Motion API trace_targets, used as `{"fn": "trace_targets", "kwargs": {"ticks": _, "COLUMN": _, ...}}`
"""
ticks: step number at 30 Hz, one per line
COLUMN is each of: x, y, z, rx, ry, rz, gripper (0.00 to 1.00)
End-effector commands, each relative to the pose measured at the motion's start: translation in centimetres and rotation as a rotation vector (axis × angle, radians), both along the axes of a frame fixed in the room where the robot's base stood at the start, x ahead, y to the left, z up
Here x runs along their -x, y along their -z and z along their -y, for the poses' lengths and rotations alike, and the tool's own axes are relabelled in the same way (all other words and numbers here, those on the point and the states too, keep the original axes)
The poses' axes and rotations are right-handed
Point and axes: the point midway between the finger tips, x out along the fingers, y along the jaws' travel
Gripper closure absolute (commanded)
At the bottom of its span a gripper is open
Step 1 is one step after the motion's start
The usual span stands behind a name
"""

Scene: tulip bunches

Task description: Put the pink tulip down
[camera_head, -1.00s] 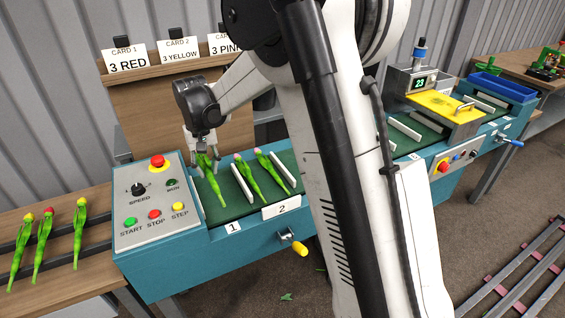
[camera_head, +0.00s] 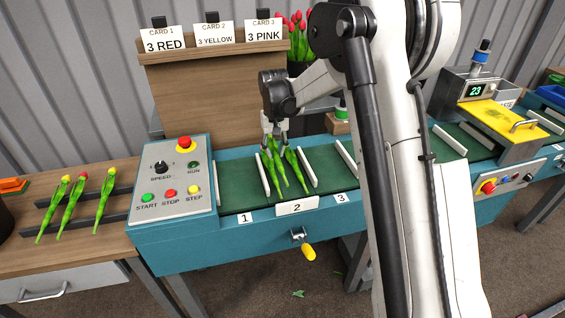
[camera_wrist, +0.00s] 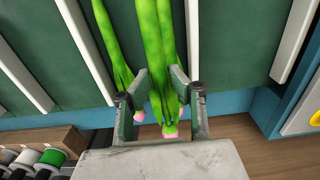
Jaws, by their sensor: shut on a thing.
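My gripper (camera_head: 273,131) is above compartment 2 of the green conveyor and is shut on the pink tulip (camera_wrist: 162,55). The pink head (camera_wrist: 171,131) shows between the fingers in the wrist view, and the green stem runs away from them. Another tulip (camera_wrist: 110,40) with a pink head lies close to the left finger. In the head view, several green stems (camera_head: 296,172) crowd together between two white dividers. The fingers hide the heads there, and I cannot tell whether the held stem touches the belt.
White dividers (camera_head: 308,166) stand close on both sides of the stems. The control panel (camera_head: 172,185) is at left. Three tulips (camera_head: 71,206) lie on a rack on the wooden table. Compartment 3 (camera_head: 327,166) looks empty.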

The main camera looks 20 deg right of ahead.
Motion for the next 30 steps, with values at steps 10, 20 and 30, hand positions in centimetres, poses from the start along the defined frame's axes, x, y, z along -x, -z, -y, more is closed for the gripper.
{"fn": "trace_targets", "kwargs": {"ticks": 10, "x": -0.4, "y": 1.9, "z": 2.5, "rx": 0.000, "ry": -0.001, "rz": 0.000, "gripper": 1.00}}
{"fn": "trace_targets", "kwargs": {"ticks": 20, "x": -0.4, "y": 5.6, "z": 2.5, "rx": 0.000, "ry": -0.001, "rz": 0.000, "gripper": 1.00}}
{"fn": "trace_targets", "kwargs": {"ticks": 30, "x": -0.4, "y": 5.9, "z": 2.5, "rx": 0.000, "ry": -0.001, "rz": 0.000, "gripper": 1.00}}
